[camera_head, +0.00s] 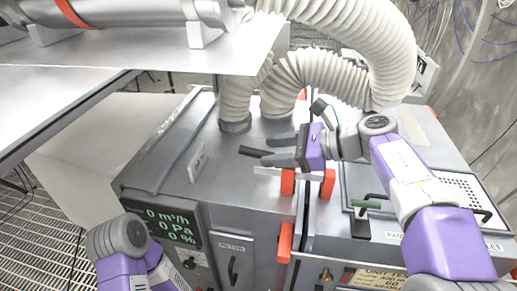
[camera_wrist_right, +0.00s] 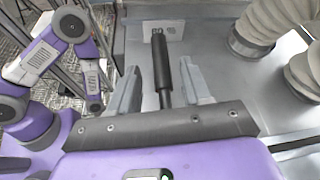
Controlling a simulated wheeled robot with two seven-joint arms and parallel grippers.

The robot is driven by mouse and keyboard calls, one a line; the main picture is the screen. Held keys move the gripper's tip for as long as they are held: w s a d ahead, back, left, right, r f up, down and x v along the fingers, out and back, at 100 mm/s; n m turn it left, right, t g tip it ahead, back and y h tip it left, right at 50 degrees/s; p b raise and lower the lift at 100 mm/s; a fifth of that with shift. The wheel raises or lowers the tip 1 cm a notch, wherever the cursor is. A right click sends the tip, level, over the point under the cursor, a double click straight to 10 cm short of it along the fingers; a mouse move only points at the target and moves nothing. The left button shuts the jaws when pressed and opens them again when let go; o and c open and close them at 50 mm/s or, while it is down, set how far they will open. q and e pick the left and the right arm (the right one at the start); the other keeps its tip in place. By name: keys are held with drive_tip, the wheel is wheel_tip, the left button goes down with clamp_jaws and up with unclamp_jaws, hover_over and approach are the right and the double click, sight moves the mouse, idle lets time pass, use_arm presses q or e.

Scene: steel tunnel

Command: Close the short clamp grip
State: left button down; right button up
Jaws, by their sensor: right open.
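A black clamp grip (camera_head: 255,152) on a thin rod sticks out to the left above the grey machine top. My right gripper (camera_head: 268,150) is open, with its two grey fingers on either side of the grip. In the right wrist view the black grip (camera_wrist_right: 161,62) lies between the open fingers (camera_wrist_right: 160,80), with a gap on each side. The rod's base is hidden behind the gripper's palm. Orange clamp brackets (camera_head: 288,181) stand just below the gripper at the seam. My left arm shows at the lower left; its gripper is out of view.
Thick white ribbed hoses (camera_head: 320,80) rise close behind the right gripper. A steel shelf (camera_head: 150,55) overhangs at the upper left. A green-handled lever (camera_head: 366,204) stands to the right.

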sight(263, 152)
drive_tip(key=shift+x, duration=1.75)
drive_tip(key=shift+c, duration=0.4)
drive_tip(key=shift+w, duration=0.1)
clamp_jaws()
